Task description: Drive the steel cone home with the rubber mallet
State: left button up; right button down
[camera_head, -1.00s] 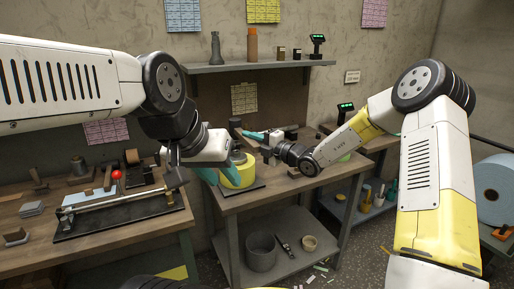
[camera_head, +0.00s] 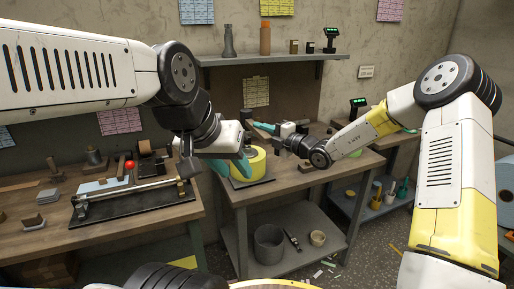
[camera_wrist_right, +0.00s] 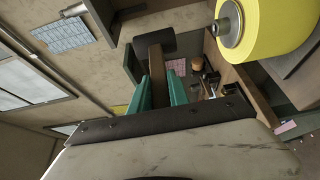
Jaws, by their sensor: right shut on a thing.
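The yellow roll (camera_head: 252,164) stands on a dark plate on the middle bench; it also shows in the right wrist view (camera_wrist_right: 275,28). The steel cone (camera_wrist_right: 230,24) is at the end of the roll's core in the right wrist view; I cannot tell how deep it sits. My right gripper (camera_wrist_right: 162,82) is shut on the rubber mallet (camera_wrist_right: 155,42), with its brown handle between the teal fingers and its black head beyond them. In the head view this gripper (camera_head: 264,128) is behind the roll. My left gripper (camera_head: 228,167) is at the roll's left side; its grip is partly hidden.
The left bench (camera_head: 130,232) carries a long bar fixture (camera_head: 130,195) with a red knob and several tools. A wall shelf (camera_head: 270,60) holds bottles and small blocks. A grey bucket (camera_head: 269,243) stands on the lower shelf of the middle bench.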

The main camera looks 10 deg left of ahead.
jog(key=shift+w+f, duration=0.25)
jog(key=shift+w, duration=0.05)
jog(key=shift+s+r, duration=0.1)
jog(key=shift+s, duration=0.05)
jog(key=shift+r, duration=1.55)
jog(key=c, duration=1.8)
grip_release()
grip_shut()
jog(key=shift+d, duration=0.1)
